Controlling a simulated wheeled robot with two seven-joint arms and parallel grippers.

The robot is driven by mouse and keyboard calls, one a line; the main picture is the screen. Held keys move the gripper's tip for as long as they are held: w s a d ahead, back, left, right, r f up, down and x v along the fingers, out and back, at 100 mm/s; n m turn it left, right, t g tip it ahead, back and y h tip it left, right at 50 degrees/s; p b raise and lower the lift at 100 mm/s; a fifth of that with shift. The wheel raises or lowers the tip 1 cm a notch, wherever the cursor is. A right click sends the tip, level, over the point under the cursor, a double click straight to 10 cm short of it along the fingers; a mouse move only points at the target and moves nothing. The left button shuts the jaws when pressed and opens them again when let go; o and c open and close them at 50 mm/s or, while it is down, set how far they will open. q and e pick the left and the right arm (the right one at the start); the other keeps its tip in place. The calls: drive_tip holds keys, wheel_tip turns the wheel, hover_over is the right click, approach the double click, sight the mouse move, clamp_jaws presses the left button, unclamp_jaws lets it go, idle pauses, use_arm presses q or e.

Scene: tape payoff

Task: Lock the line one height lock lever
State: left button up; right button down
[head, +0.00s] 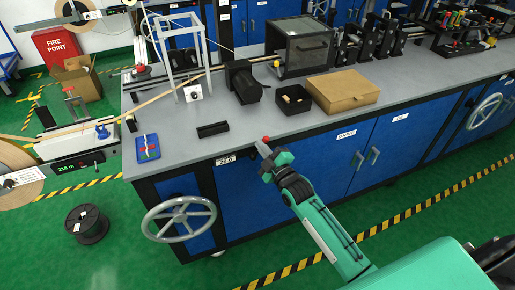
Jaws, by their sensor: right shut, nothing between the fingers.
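A small lever with a red knob (266,139) shows at the front edge of the grey bench top; I take it to be the height lock lever. My right gripper (271,158) reaches in from the lower right on a green arm, with its tip right at this lever. It is shut with nothing held. The gripper hides the lower part of the lever, and I cannot tell whether they touch. A grey handwheel (181,200) is on the bench front to the left. My left gripper is out of view.
The bench top (225,108) carries a black motor-like unit (243,84), an open black box (293,100) and a cardboard box (342,91). Blue cabinet doors (335,165) lie under it.

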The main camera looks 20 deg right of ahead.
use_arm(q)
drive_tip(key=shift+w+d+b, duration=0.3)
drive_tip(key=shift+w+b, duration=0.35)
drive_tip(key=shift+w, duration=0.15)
use_arm(e)
drive_tip(key=d+f+m+t+h, duration=0.1)
drive_tip(key=d+f+m+h, duration=0.2)
drive_tip(key=m, duration=1.1)
drive_tip(key=shift+d+f, duration=0.65)
drive_tip(key=shift+f, duration=0.25)
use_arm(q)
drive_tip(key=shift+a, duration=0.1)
